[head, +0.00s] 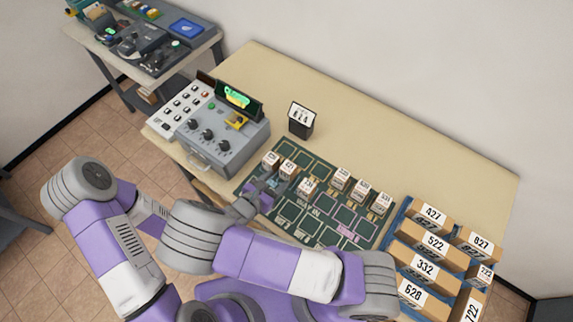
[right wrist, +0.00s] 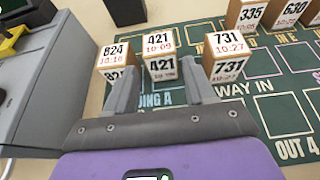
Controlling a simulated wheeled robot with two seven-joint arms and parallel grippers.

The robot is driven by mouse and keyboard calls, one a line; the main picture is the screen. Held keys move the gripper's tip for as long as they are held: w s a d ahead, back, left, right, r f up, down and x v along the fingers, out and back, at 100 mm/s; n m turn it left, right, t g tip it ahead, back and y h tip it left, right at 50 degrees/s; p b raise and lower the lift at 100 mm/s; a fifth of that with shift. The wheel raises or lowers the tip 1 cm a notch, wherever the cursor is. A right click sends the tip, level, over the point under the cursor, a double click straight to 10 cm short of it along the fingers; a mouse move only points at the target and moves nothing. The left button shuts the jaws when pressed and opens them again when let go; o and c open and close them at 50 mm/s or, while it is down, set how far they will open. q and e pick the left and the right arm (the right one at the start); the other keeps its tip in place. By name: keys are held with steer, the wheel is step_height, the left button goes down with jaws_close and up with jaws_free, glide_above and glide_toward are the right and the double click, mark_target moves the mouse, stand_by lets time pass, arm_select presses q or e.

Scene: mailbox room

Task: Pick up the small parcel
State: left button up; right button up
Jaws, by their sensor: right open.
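Several small white-and-brown parcels with printed numbers stand on a green marked mat (head: 292,212). In the right wrist view, parcel 421 (right wrist: 160,60) is straight ahead, parcel 824 (right wrist: 117,58) is to its left and parcel 731 (right wrist: 230,58) to its right. My right gripper (right wrist: 162,84) is open and empty, with its fingers on either side of the line to parcel 421. I cannot tell whether the tips touch it. In the head view, the right gripper (head: 266,186) is low over the mat's left part. My left gripper does not show.
A grey control box (head: 222,135) with knobs stands left of the mat. A black number stand (head: 301,122) is behind it. Blue racks of larger boxes (head: 420,262) are at the right. The table's back (head: 400,150) is clear.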

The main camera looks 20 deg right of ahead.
mark_target(284, 173)
steer(key=x, duration=0.5)
steer(key=shift+w+d, duration=0.1)
steer(key=shift+d, duration=0.1)
steer(key=shift+c, duration=0.4)
steer(key=c, duration=0.7)
